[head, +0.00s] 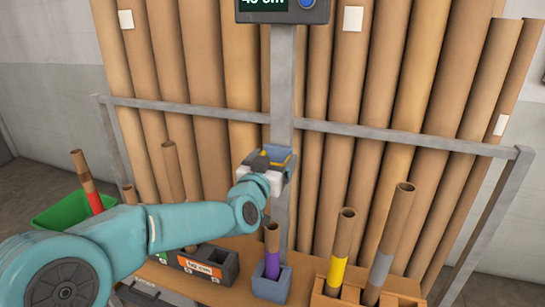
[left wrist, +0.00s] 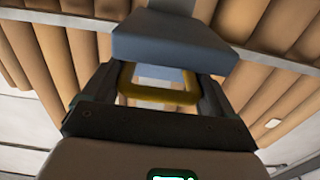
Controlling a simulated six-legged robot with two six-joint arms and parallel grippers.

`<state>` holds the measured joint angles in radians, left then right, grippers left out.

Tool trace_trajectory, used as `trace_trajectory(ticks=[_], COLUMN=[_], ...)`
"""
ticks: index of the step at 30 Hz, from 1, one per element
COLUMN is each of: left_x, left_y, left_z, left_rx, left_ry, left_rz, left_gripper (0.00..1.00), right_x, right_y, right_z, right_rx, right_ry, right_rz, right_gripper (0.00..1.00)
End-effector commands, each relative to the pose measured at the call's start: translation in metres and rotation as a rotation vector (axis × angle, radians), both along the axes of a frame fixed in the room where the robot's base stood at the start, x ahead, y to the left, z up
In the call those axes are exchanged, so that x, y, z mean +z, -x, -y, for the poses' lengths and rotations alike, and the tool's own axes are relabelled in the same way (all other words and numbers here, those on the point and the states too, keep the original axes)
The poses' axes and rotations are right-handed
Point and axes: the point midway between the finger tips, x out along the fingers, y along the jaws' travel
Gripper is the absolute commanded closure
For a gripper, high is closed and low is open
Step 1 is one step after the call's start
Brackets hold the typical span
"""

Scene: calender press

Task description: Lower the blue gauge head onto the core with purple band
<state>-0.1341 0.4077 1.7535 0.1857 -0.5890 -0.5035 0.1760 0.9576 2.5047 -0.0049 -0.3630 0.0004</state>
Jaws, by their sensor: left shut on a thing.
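The blue gauge head (head: 281,153) rides on an upright grey post (head: 283,95) and has a yellow handle (left wrist: 160,96). My left gripper (head: 264,163) is shut on this handle; the left wrist view shows a dark finger on each side of it, with the blue head just beyond. The core with purple band (head: 272,240) stands upright in a small blue-grey holder (head: 270,285). Its open top is below the gauge head, with a clear gap between them. My right gripper is out of view.
Cores with a yellow band (head: 338,272) and a grey band (head: 382,265) stand in an orange-brown rack at right. A green bin (head: 75,203) with a red-banded core is at left. A display (head: 280,8) tops the post. Tall brown tubes lean behind a grey rail (head: 400,137).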

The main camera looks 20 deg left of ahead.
Motion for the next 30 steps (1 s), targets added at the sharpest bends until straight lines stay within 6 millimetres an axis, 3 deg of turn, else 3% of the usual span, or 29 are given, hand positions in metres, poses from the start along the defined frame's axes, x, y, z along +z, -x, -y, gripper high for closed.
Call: trace_trajectory(ticks=[1, 3, 12, 19, 30], left_x=[-0.037, -0.059, -0.128, -0.151, -0.158], left_y=[0.000, 0.000, 0.000, 0.000, 0.000], left_z=[0.003, 0.003, 0.003, 0.004, 0.004], left_rx=[-0.007, -0.007, -0.008, -0.008, -0.010], left_ry=[-0.003, -0.002, -0.003, -0.002, -0.003], left_rz=[-0.008, -0.008, -0.008, -0.008, -0.015], left_gripper=[0.68, 0.68, 0.68, 0.68, 0.68], right_x=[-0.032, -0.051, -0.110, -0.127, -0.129], right_y=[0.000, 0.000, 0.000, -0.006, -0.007], right_z=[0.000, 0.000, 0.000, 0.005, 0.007], right_rx=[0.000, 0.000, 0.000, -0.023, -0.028], right_ry=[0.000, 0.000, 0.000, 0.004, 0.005], right_rz=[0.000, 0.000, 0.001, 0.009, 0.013], right_gripper=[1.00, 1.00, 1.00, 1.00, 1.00])
